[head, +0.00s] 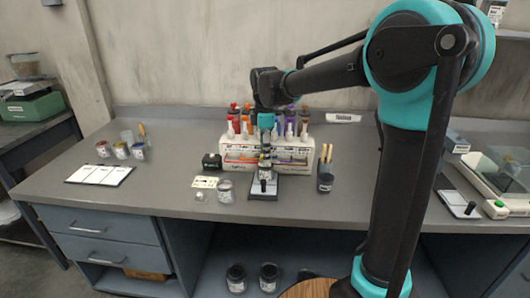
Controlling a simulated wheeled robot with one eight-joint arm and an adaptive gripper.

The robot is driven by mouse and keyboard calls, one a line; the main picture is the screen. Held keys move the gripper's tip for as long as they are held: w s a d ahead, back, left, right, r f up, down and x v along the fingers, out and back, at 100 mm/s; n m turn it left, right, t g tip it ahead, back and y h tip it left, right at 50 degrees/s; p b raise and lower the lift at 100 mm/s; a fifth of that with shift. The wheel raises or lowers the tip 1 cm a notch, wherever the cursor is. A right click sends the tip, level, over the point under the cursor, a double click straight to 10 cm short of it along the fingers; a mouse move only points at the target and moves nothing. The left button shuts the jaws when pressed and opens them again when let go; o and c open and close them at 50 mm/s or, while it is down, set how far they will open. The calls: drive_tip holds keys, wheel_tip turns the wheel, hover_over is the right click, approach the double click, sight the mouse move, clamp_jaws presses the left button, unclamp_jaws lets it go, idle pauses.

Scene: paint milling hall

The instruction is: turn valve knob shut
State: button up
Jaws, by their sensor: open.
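My gripper (265,157) points down in front of the white bottle rack (293,165), at the middle of the bench. It is small in the view; its jaws are open. Just below it is a small grey plate-like stand (275,192) with a short dark upright piece (263,186). I cannot tell whether that piece is the valve knob, nor whether my jaws are around it or apart from it. My gripper and arm hide part of the rack behind. No other valve knob can be made out.
The rack holds several coloured bottles. Near it stand a black box (212,161), a clear jar (225,190) and a dark cup with brushes (325,181). Paint pots (121,150) and white cards (99,175) are at left. A scale (505,178) is at right. The bench front is clear at left.

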clamp_jaws()
drive_tip(key=shift+m, duration=0.4)
drive_tip(key=m, duration=0.8)
drive_tip(key=shift+m, duration=0.3)
drive_tip(key=m, duration=0.4)
drive_tip(key=shift+m, duration=2.2)
